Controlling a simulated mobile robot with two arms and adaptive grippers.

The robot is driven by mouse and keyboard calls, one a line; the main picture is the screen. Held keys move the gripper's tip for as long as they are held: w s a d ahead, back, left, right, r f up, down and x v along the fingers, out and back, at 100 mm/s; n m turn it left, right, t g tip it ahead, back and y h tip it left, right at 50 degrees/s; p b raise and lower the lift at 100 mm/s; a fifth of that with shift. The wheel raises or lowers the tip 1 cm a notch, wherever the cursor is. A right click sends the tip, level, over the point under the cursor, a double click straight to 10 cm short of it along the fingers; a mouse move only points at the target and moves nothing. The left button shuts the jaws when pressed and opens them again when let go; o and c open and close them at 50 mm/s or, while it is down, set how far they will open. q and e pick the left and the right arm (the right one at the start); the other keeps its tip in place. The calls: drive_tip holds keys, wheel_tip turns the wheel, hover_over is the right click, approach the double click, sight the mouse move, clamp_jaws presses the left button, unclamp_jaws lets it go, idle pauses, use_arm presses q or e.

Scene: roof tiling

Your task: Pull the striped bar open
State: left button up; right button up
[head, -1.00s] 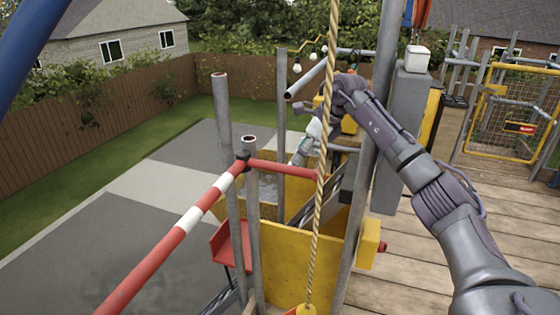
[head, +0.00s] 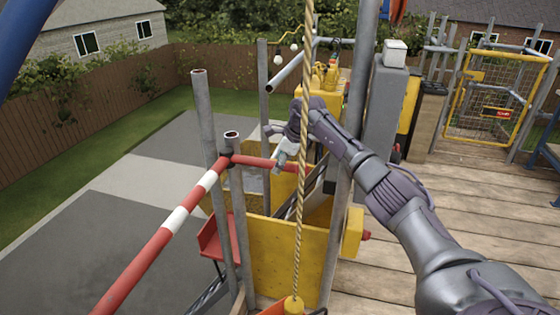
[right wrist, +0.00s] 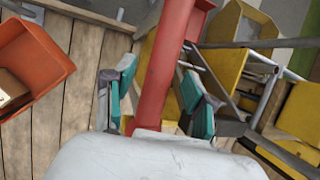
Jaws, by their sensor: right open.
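The striped bar (head: 175,220) is red with white bands. In the head view it runs from the lower left up to a black joint at a grey post, and a red length continues right past the post. My right gripper (head: 282,158) is at this red length, right of the post. In the right wrist view the red bar (right wrist: 170,70) passes between the open teal-padded fingers of my right gripper (right wrist: 158,78). I cannot tell whether either pad touches it. My left gripper is not in view.
Grey scaffold posts (head: 207,130) and a hanging rope (head: 302,200) stand close to my right arm. A yellow panel (head: 285,260) is below the bar. Wooden decking (head: 480,210) lies right. An orange bin (right wrist: 35,60) shows in the right wrist view.

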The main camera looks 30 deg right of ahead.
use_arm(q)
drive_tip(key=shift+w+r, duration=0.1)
use_arm(e)
drive_tip(key=shift+w+f, duration=0.15)
drive_tip(key=shift+f, duration=0.2)
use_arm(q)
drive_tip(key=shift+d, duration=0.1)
use_arm(e)
clamp_jaws()
